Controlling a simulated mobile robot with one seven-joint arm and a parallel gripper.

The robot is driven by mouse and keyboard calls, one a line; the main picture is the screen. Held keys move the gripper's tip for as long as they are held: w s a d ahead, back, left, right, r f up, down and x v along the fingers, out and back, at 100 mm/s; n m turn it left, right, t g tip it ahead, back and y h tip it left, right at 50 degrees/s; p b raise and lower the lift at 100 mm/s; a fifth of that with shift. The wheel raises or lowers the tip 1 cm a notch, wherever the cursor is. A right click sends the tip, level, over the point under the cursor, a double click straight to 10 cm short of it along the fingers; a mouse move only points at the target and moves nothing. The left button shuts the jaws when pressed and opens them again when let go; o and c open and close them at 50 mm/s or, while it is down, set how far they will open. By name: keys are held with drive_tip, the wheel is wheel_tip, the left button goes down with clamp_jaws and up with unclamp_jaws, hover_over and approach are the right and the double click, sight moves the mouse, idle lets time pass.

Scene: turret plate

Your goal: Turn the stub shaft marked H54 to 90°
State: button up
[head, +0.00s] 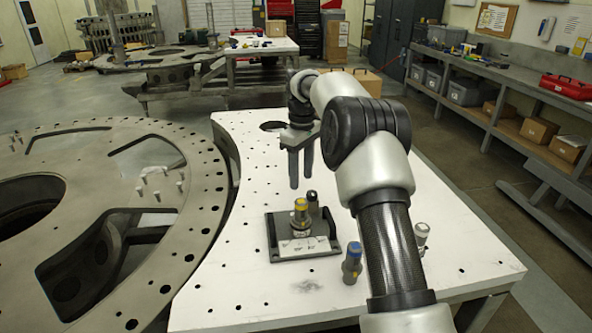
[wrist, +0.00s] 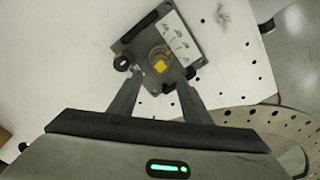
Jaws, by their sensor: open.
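A shaft with a yellow top (head: 300,207) stands upright in a dark fixture with a white marked plate (head: 304,247) on the white table. In the wrist view its square yellow end (wrist: 160,66) shows between my fingers, beside the white marked plate (wrist: 175,38). No H54 mark is legible, and I cannot read the angle marks. My gripper (head: 301,180) points down above the fixture, its fingers apart and empty. In the wrist view, my gripper (wrist: 155,74) has one finger on each side of the shaft; contact is not visible.
A dark-topped post (head: 312,198) stands just behind the yellow-topped shaft. A blue-topped piece (head: 352,262) and a pale-topped piece (head: 421,234) stand to the right on the white table (head: 240,290). A large holed metal ring (head: 205,215) lies to the left.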

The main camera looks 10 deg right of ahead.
sight(301, 201)
drive_tip(key=shift+s+f, duration=0.15)
drive_tip(key=shift+f, duration=0.4)
drive_tip(key=shift+f+b, duration=1.6)
drive_tip(key=shift+f, duration=2.2)
drive_tip(key=shift+c, duration=0.2)
drive_tip(key=c, duration=0.7)
drive_tip(key=shift+c, duration=0.2)
